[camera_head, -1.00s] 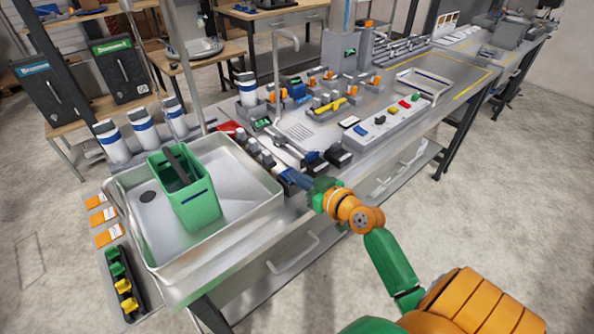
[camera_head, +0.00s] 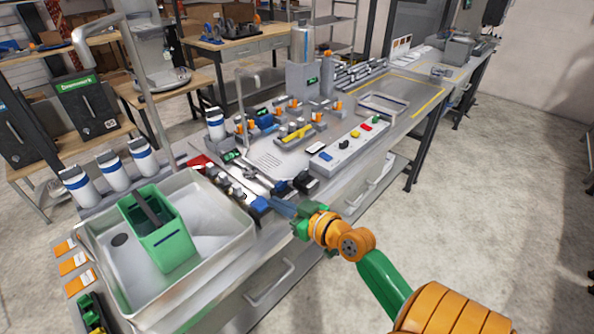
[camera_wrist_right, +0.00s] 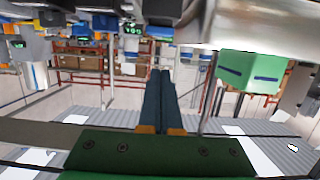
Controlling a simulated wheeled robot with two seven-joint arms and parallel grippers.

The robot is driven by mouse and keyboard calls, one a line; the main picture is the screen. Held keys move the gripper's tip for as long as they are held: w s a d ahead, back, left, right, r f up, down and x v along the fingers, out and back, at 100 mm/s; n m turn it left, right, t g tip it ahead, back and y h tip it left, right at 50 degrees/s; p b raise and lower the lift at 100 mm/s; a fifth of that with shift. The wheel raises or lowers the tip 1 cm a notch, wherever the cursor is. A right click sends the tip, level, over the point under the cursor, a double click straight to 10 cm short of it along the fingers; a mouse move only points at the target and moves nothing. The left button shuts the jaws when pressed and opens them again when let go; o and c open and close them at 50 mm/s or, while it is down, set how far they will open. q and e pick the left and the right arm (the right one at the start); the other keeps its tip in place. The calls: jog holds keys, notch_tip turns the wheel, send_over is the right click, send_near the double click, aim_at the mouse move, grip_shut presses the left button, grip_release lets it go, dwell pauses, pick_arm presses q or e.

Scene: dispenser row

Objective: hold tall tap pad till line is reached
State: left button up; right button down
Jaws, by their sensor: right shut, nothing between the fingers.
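The tall tap (camera_head: 120,40) is a grey pole with a curved spout, rising behind the sink (camera_head: 235,255). A green jug (camera_head: 172,250) stands in the sink with a dark blue line across its front; it also shows in the right wrist view (camera_wrist_right: 250,72). I cannot make out a water level in it. A small blue pad (camera_head: 260,204) sits at the bench's front edge, right of the sink. My right gripper (camera_head: 278,206) is shut and empty, its blue-grey fingertips close to this pad; I cannot tell whether they touch. My left gripper is out of view.
Several white bottles with blue bands (camera_head: 112,170) stand behind the sink. Black blocks (camera_head: 302,182) and a white panel with coloured buttons (camera_head: 350,143) lie right of my gripper. Open floor (camera_head: 480,190) is on the right.

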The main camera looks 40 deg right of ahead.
jog(key=shift+b+v, duration=0.55)
jog(key=shift+v, duration=2.2)
jog(key=shift+w, duration=0.15)
